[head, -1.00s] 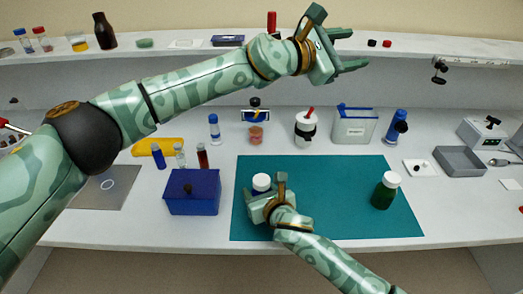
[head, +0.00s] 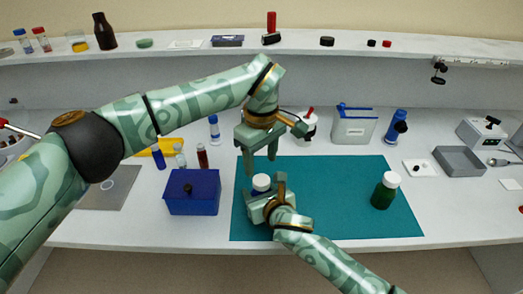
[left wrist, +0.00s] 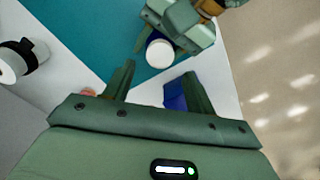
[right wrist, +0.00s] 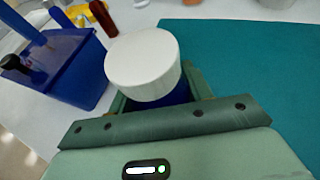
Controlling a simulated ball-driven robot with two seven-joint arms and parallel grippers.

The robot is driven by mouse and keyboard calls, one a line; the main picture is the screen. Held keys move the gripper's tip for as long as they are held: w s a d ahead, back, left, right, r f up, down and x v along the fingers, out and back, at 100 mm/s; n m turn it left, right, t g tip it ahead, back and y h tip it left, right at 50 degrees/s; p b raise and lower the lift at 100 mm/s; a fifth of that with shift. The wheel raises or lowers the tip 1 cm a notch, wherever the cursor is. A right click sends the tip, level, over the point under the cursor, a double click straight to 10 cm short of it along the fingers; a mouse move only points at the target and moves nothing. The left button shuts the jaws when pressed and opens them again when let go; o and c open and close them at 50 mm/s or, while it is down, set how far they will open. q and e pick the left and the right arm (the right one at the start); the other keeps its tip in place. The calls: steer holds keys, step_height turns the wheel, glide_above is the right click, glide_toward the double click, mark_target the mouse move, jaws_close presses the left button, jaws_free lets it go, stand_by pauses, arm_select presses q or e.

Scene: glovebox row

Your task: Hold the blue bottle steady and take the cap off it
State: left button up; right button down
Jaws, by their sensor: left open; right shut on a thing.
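The blue bottle (right wrist: 180,94) stands upright at the left part of the teal mat (head: 330,215), its white cap on top (head: 261,183). My right gripper (head: 266,200) is shut around the bottle's body below the cap. In the right wrist view the white cap (right wrist: 143,62) is clear of the fingers, which hide much of the body. My left gripper (head: 261,162) is open and points down above the cap, with its fingers apart. In the left wrist view the cap (left wrist: 159,53) lies just beyond the open fingertips; nothing is between them.
A green bottle with a white cap (head: 384,194) stands at the mat's right. A blue box (head: 192,195) stands close to the left of the mat. Several small vials (head: 180,155) are behind it. The mat between the bottles is clear.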

mark_target(261, 179)
arm_select(q)
step_height(261, 179, down, 6)
steer(key=shift+f, duration=0.1)
steer(key=c, duration=1)
steer(key=o, duration=1.1)
